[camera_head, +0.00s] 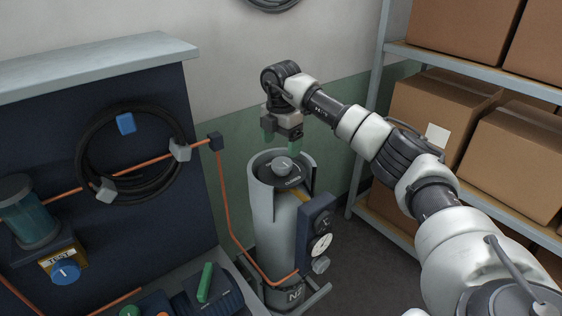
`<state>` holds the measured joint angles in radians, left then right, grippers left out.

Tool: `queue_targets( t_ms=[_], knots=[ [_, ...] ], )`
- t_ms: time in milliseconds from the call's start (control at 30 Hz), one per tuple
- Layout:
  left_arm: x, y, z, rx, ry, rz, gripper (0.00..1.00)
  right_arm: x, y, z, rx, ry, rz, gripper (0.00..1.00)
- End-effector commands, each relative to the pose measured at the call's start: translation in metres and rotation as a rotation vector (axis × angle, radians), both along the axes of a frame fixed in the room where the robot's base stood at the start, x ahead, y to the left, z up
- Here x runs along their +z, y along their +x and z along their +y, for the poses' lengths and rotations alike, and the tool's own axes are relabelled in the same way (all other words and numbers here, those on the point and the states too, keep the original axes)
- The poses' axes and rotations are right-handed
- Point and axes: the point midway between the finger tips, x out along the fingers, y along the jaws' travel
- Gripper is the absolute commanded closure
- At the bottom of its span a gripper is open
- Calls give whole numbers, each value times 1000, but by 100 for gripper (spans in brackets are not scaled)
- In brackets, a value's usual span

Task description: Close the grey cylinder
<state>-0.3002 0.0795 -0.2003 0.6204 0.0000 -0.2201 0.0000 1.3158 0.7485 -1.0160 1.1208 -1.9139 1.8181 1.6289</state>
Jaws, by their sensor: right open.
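The grey cylinder (265,215) stands upright on the floor at the centre, with a round grey knob (283,166) on a dark disc on its top and "N2" marked low on its front. My right gripper (282,142) is above the knob, pointing down, with its green-tipped fingers apart and nothing between them. It appears to be clear of the knob, a little above and behind it. The knob's turn position is too small to read. My left gripper is not in view.
A dark block with round gauges (320,243) is on the cylinder's right side. An orange pipe (228,215) runs from the dark panel (190,240) to it. Shelves with cardboard boxes (510,155) stand at the right. A green lever (205,282) and a blue knob (66,271) are at left.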

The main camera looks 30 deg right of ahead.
Motion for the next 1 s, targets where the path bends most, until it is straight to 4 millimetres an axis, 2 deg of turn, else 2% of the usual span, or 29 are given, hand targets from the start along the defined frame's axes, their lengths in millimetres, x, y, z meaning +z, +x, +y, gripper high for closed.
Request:
queue_targets(
  t_ms=[100, 300, 1000],
  knots=[
    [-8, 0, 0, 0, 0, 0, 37, 20, 1, 1, 0, 2, -4, 16],
    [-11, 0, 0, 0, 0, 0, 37, 38, 0, 0, 0, 1, 0, 16],
    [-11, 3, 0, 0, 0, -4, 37, 40, 0, 0, 0, 1, 1, 16]
  ],
)
